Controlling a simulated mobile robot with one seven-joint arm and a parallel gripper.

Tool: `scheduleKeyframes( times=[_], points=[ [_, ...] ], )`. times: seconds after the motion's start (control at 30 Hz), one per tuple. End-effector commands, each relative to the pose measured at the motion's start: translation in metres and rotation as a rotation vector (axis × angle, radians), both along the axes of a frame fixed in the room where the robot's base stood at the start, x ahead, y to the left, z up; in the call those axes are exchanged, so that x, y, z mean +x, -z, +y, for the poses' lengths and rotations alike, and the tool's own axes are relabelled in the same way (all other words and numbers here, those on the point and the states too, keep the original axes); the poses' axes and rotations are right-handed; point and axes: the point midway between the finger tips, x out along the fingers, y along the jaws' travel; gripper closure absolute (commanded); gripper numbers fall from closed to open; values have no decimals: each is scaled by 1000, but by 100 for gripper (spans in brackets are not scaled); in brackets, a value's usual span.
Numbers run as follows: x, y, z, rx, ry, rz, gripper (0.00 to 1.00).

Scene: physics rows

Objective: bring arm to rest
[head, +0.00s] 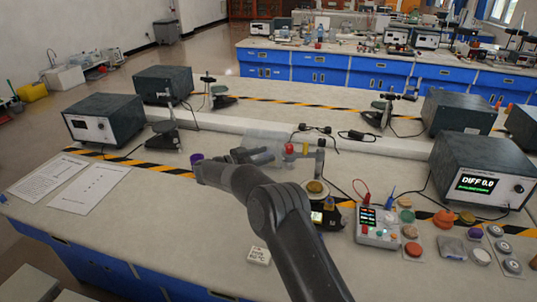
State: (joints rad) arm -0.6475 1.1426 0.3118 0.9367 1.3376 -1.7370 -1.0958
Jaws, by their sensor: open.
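My dark grey arm (278,215) reaches up from the bottom edge over the near bench and bends left. My gripper (263,156) shows small beyond the bend, over the middle of the bench. It is open, and I see nothing held in it. The forearm hides part of it. A small purple piece (196,158) shows at the arm's left end; I cannot tell whether it belongs to the arm.
Close right of my gripper stands a small grey stand (320,158) with red and yellow parts. A handheld meter (377,226) and several coloured discs lie right, before a display box (484,170). Papers (88,186) lie left.

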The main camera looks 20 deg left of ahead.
Motion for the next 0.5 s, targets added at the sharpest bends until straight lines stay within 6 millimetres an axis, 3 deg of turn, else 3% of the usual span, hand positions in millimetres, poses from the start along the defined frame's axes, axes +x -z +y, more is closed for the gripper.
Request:
scheduleKeyframes(
  times=[0.27, 0.37, 0.5],
  points=[
    [2, -4, -1, 3, -9, -7, 53],
    [12, -24, -4, 16, -55, -35, 53],
    [35, -78, -12, 49, -192, -110, 53]
  ],
)
